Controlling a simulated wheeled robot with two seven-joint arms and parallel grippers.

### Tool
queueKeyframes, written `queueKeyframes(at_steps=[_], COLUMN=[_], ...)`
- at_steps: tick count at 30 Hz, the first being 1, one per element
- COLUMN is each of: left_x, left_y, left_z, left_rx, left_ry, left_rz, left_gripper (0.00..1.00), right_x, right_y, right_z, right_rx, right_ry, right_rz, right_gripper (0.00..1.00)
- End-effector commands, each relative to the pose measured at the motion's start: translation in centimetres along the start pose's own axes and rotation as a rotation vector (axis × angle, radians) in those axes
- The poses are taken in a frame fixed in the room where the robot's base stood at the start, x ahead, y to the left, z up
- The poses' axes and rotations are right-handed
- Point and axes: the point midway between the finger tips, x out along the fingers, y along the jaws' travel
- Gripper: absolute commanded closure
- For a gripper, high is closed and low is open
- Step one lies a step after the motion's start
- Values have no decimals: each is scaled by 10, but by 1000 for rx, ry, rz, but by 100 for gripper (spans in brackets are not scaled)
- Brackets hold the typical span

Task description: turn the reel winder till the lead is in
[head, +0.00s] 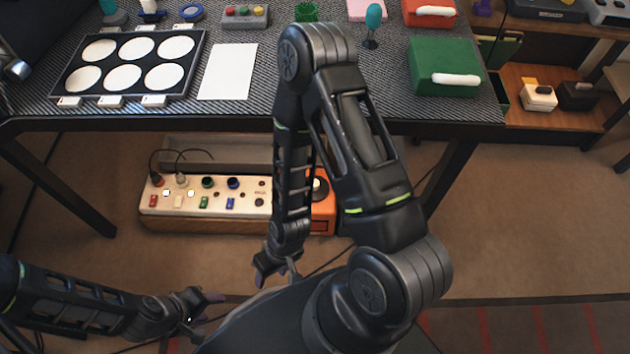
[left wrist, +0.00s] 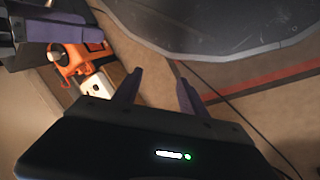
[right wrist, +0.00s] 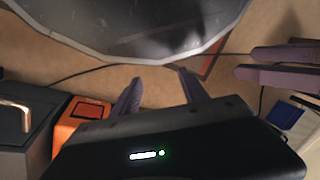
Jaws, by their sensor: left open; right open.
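The reel winder appears to be the orange box (head: 322,218) with a pale knob (head: 320,187), on the floor under the bench, partly hidden by my right arm. Orange parts with a knob also show in the left wrist view (left wrist: 70,68); an orange box shows in the right wrist view (right wrist: 72,135). A thin black lead (head: 325,264) runs over the floor; its ends cannot be made out. My left gripper (head: 207,306) is open and empty above the floor. My right gripper (head: 275,272) is open and empty, in front of the floor units. Neither touches the winder.
A cream panel (head: 215,214) with plugs and coloured switches stands left of the orange box. The bench (head: 230,118) overhangs both, with legs either side. A tray of white discs (head: 60,92), a green box (head: 440,62) and other items are on the bench. Floor at right is clear.

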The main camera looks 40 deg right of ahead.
Motion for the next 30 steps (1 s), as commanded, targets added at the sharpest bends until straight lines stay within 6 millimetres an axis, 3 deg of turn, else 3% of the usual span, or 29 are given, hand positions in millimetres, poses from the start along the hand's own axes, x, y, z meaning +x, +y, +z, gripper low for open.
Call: queueKeyframes(at_steps=[8,14,18,21,23,27,30], left_x=[29,56,91,116,127,141,144], left_y=[-22,-46,-54,-57,-58,-57,-56], left_z=[-26,-56,-43,-30,-24,-15,-12], left_rx=[-10,-24,-28,-27,-27,-27,-27], left_ry=[47,100,85,71,65,56,53], left_rz=[-39,-80,-61,-38,-27,-6,0], left_gripper=[51,51,51,51,51,51,51], right_x=[45,81,95,78,61,21,5], right_y=[41,87,168,220,237,246,243], right_z=[-7,-32,-46,-85,-113,-166,-184], right_rx=[-276,-606,-1002,-1316,-1469,-1697,-1767], right_ry=[-56,-124,-315,-490,-584,-744,-800], right_rz=[134,290,485,648,734,877,922], right_gripper=[48,48,48,48,48,48,48])
